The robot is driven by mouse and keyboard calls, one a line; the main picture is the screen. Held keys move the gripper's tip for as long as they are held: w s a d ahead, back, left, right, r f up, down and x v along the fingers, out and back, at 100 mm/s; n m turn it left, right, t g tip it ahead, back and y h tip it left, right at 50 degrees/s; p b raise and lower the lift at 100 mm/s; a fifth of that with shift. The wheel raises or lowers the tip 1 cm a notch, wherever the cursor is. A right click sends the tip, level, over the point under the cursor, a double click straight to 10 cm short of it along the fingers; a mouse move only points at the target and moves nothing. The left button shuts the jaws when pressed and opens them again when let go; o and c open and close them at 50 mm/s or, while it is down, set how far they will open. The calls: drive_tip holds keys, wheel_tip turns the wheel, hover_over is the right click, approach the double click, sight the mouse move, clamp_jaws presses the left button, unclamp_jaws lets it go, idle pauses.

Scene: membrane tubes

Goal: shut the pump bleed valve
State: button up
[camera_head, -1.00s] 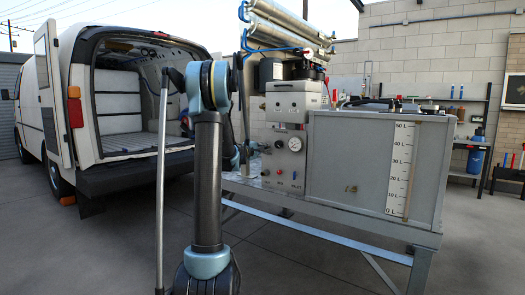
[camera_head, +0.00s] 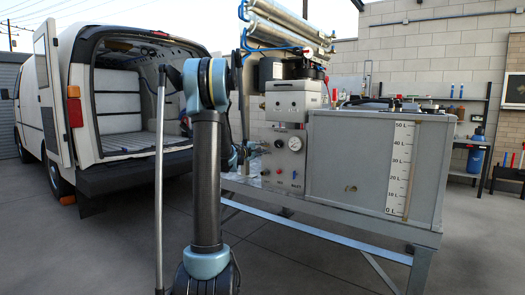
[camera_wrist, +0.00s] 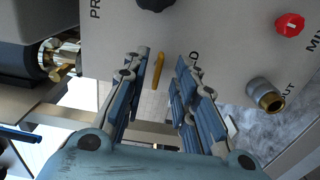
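A yellow lever (camera_wrist: 158,70) sticks out from the pale panel in the wrist view, next to a label that is partly covered and ends in "D". I take it as the bleed valve's handle. It lies roughly in line with my fingers. My gripper (camera_wrist: 161,84) is open, with one blue-padded finger on each side of the lever and a gap showing on both sides. Whether the fingertips touch the panel cannot be told.
In the wrist view, a black knob (camera_wrist: 155,4) is above the lever, a red knob (camera_wrist: 290,25) is upper right, and a brass outlet (camera_wrist: 266,96) is right. Brass fittings (camera_wrist: 62,58) stand left. A grey tank (camera_head: 350,160) adjoins the panel on the bench.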

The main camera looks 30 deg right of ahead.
drive_tip(key=v, duration=1)
drive_tip(key=shift+a+f, duration=0.1)
drive_tip(key=s+a+f+m+g+y, duration=0.1)
drive_tip(key=s+a+f+y, duration=0.4)
drive_tip(key=s+a+f, duration=0.3)
drive_tip(key=s+a+f+m+g+y, duration=0.1)
drive_tip(key=s+a+f+y, duration=0.5)
drive_tip(key=s+a, duration=1)
drive_tip(key=s+a+f+m+g+y, duration=0.2)
drive_tip(key=s+a+f+y, duration=0.3)
drive_tip(key=s+a+f, duration=0.6)
drive_tip(key=s+a, duration=0.2)
drive_tip(key=a, duration=0.4)
drive_tip(key=shift+a+g+y, duration=0.3)
drive_tip(key=shift+a, duration=0.05)
